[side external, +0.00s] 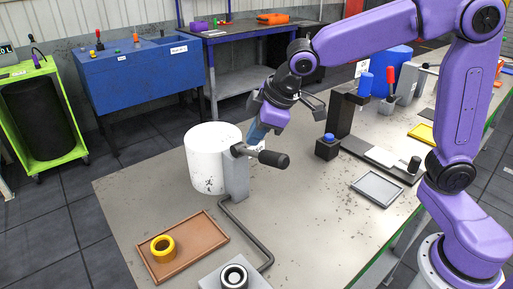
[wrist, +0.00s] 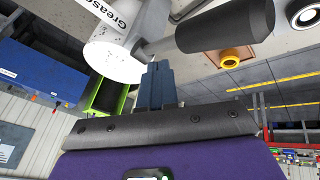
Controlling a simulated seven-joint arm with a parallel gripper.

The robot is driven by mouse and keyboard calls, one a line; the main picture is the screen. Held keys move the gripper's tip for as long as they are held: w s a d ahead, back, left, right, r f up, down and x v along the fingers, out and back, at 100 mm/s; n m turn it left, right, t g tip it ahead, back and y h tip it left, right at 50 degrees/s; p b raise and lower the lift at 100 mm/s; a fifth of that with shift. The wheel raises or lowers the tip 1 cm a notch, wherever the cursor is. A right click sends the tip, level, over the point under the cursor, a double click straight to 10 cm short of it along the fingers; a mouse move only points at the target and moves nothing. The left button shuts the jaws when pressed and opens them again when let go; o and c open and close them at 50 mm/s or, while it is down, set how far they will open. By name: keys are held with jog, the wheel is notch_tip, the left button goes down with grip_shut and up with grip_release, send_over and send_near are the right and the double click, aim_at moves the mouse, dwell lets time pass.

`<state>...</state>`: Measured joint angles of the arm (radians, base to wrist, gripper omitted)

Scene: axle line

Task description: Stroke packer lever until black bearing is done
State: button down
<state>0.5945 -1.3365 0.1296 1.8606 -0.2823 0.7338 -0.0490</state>
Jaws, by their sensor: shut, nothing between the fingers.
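The packer is a white grease drum (side external: 207,158) on a grey post (side external: 236,180), with "Grease" lettering in the wrist view (wrist: 112,58). Its lever has a black handle (side external: 273,159) pointing right, roughly level; the handle is large in the wrist view (wrist: 225,25). A black bearing (side external: 234,278) with a light ring sits on a grey block at the pipe's end; it shows partly in the wrist view (wrist: 304,13). My gripper (side external: 256,136) is shut and empty, its blue-grey fingertips (wrist: 158,72) just behind the lever. I cannot tell whether they touch it.
A brown tray (side external: 212,225) with a yellow ring (side external: 162,248) lies at the front left. A bent pipe (side external: 252,240) runs from the post to the block. A black stand (side external: 340,115), a blue-topped block (side external: 327,147) and a grey tray (side external: 377,188) are to the right.

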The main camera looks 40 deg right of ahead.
aim_at(260, 153)
jog(key=shift+s+f, duration=0.25)
jog(key=shift+f, duration=0.45)
jog(key=shift+s+f, duration=0.25)
jog(key=shift+f, duration=0.5)
jog(key=shift+s+f, duration=0.25)
jog(key=shift+f, duration=0.45)
dwell(2.6)
jog(key=shift+r, duration=0.15)
jog(key=shift+w+r, duration=0.3)
jog(key=shift+r, duration=0.5)
jog(key=shift+w+r, duration=0.3)
jog(key=shift+r, duration=0.5)
jog(key=shift+w+r, duration=0.3)
jog(key=shift+r, duration=0.5)
jog(key=shift+w+r, duration=0.25)
jog(key=shift+r, duration=0.55)
jog(key=shift+w+r, duration=0.3)
jog(key=shift+r, duration=0.5)
jog(key=shift+w+r, duration=0.25)
jog(key=shift+r, duration=0.55)
